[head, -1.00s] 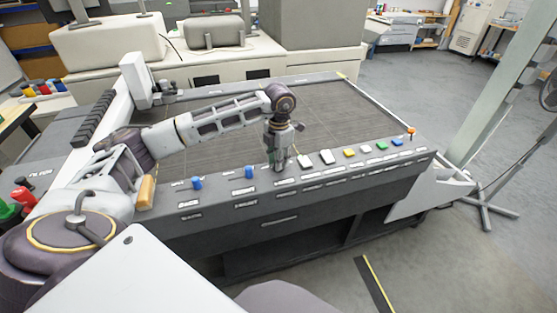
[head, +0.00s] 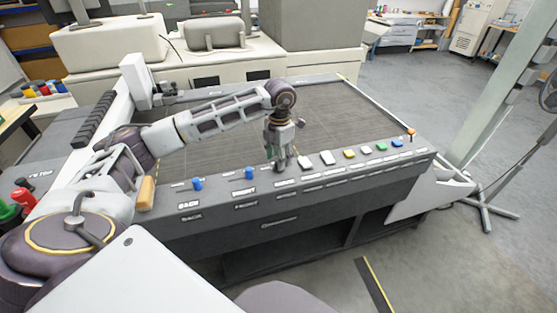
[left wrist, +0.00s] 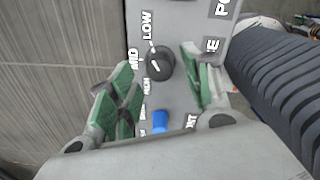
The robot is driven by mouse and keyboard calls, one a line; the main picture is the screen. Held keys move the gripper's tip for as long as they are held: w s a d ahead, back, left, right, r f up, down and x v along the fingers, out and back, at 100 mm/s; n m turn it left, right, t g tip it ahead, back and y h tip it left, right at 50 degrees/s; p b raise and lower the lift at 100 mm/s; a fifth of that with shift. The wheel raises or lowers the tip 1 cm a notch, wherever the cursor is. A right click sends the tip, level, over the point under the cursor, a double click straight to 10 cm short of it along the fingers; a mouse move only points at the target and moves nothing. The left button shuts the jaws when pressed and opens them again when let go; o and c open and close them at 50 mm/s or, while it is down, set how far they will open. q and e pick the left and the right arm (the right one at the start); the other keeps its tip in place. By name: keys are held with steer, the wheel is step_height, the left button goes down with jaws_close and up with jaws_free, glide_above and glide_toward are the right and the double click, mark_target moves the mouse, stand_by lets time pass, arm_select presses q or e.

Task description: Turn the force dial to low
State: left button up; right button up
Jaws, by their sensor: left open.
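The force dial is a small round black knob (left wrist: 159,65) with a white mark on its top, seen in the left wrist view. White labels LOW (left wrist: 147,25), MID (left wrist: 133,58) and a partly blurred HIGH run along its left side. I cannot tell for certain which label the mark points at. My left gripper (left wrist: 157,66) is open, with its green-padded fingers on either side of the dial. In the head view my left gripper (head: 279,163) points down over the front control panel and mostly hides the dial. My right gripper is out of view.
Two blue knobs (head: 197,184) (head: 249,173) stand on the panel left of the gripper; one also shows in the wrist view (left wrist: 160,120). White, yellow, green and blue buttons (head: 349,154) line the panel to the right, with an orange knob (head: 411,133) at the end. The dark flat bed (head: 200,150) lies behind.

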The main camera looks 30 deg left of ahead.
arm_select(q)
step_height(320, 180, up, 10)
steer(key=shift+d+r, duration=0.15)
steer(key=shift+r, duration=0.05)
stand_by(0.3)
steer(key=shift+s+f, duration=0.1)
stand_by(0.4)
